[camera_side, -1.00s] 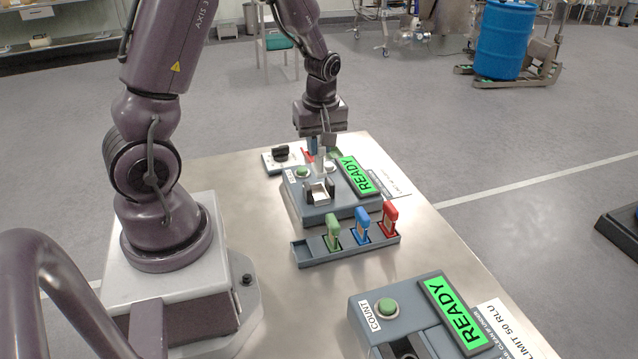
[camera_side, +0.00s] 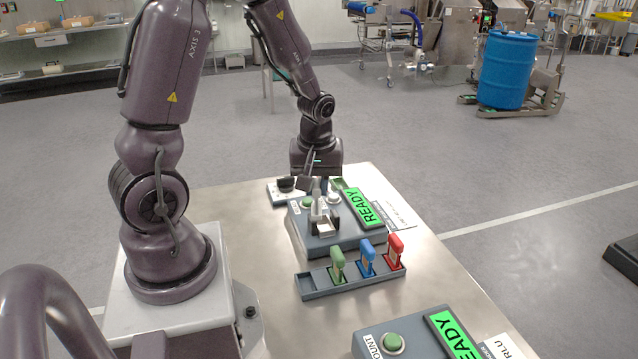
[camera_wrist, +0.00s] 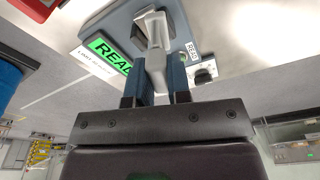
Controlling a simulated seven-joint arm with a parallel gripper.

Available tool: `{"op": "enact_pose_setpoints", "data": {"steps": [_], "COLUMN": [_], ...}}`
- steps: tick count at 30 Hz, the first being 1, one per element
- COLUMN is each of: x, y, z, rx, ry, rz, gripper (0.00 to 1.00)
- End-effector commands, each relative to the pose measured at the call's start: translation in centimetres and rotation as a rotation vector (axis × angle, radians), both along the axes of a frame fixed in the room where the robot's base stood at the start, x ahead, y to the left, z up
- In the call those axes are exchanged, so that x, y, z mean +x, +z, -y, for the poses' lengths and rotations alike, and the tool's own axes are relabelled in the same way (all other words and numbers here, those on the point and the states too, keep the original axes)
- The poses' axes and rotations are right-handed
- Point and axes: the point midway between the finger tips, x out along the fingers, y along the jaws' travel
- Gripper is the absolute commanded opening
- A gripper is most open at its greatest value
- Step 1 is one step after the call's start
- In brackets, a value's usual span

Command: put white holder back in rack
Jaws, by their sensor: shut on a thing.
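My gripper (camera_side: 318,188) is shut on the white holder (camera_wrist: 156,45), which sits between its two blue fingers in the wrist view. In the side view the white holder (camera_side: 316,208) hangs below the fingers, over or at the open well (camera_side: 325,228) of the far reader; I cannot tell whether its lower end is inside. The grey rack (camera_side: 318,292) lies on the near side of that reader. It holds a green holder (camera_side: 337,264), a blue holder (camera_side: 367,257) and a red holder (camera_side: 395,250), all upright. Its left end looks empty.
The far reader (camera_side: 352,240) has a green READY screen (camera_side: 363,208). A second reader (camera_side: 400,342) is at the table's near end. A small box with a black knob (camera_side: 287,185) stands behind the far reader. Bare metal table (camera_side: 255,250) lies left of the rack.

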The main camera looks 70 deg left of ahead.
Motion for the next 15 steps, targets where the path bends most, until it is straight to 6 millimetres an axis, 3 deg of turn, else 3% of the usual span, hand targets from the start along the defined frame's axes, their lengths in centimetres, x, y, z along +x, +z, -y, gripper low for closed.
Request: {"op": "enact_pose_setpoints", "data": {"steps": [15], "x": [-2.5], "y": [-0.5], "z": [5.1], "rx": [-0.001], "ry": [-1.078], "rz": [0.002], "gripper": [0.0]}}
